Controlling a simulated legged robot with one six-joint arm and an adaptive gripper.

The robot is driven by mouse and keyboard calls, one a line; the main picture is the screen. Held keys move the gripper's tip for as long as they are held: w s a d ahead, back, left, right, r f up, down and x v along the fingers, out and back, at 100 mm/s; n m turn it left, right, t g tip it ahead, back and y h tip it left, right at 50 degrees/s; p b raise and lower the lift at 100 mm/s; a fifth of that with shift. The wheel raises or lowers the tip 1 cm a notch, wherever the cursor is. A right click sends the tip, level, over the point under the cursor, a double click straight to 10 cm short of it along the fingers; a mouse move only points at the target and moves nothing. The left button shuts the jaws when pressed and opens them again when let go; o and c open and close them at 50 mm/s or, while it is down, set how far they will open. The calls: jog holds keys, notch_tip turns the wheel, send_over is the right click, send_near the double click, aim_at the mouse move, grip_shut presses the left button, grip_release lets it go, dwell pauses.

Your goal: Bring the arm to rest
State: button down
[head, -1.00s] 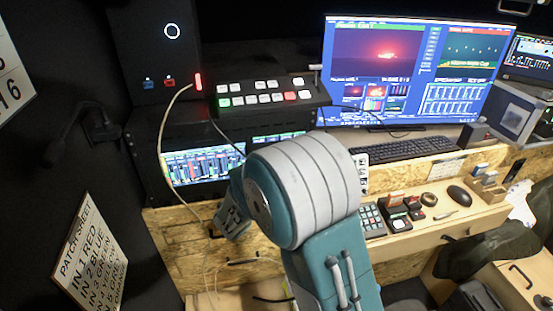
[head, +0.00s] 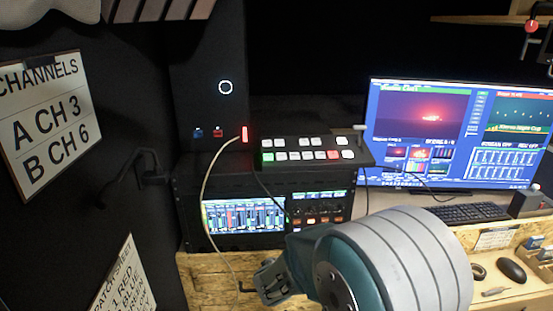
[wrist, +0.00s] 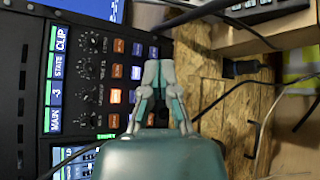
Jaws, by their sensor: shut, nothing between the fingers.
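My arm is bent, with its large grey and teal joint filling the lower middle of the head view. My gripper (head: 268,281) shows left of that joint, low in front of the wooden panel under the rack. In the wrist view my gripper (wrist: 158,68) has its fingertips together with nothing between them. It points at the edge between the rack unit with knobs and lit buttons (wrist: 115,70) and the bare wood panel (wrist: 228,110). I cannot tell how far the fingertips are from the rack face.
The rack (head: 245,215) carries a switcher (head: 310,152) on top. A pale cable (head: 205,175) hangs down from the black tower (head: 215,60) by the rack. A monitor (head: 430,130) and keyboard (head: 465,212) stand right. Signs (head: 45,125) hang left. A dark cable crosses near my gripper in the wrist view.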

jog(key=s+d+r+m+g+y, duration=0.2)
jog(key=s+d+r+m+g, duration=0.15)
jog(key=s, duration=0.35)
jog(key=s+d+r+m+g+y, duration=0.1)
jog(key=s+d+r+m+g, duration=0.15)
jog(key=s+m, duration=0.4)
jog(key=s+a+r+m+t+y, duration=0.2)
jog(key=s+a+r+m+y, duration=0.1)
jog(key=s+a+y, duration=0.5)
jog(key=s, duration=0.3)
jog(key=shift+s+r, duration=0.35)
jog(key=shift+s, duration=0.05)
jog(key=shift+a, duration=0.1)
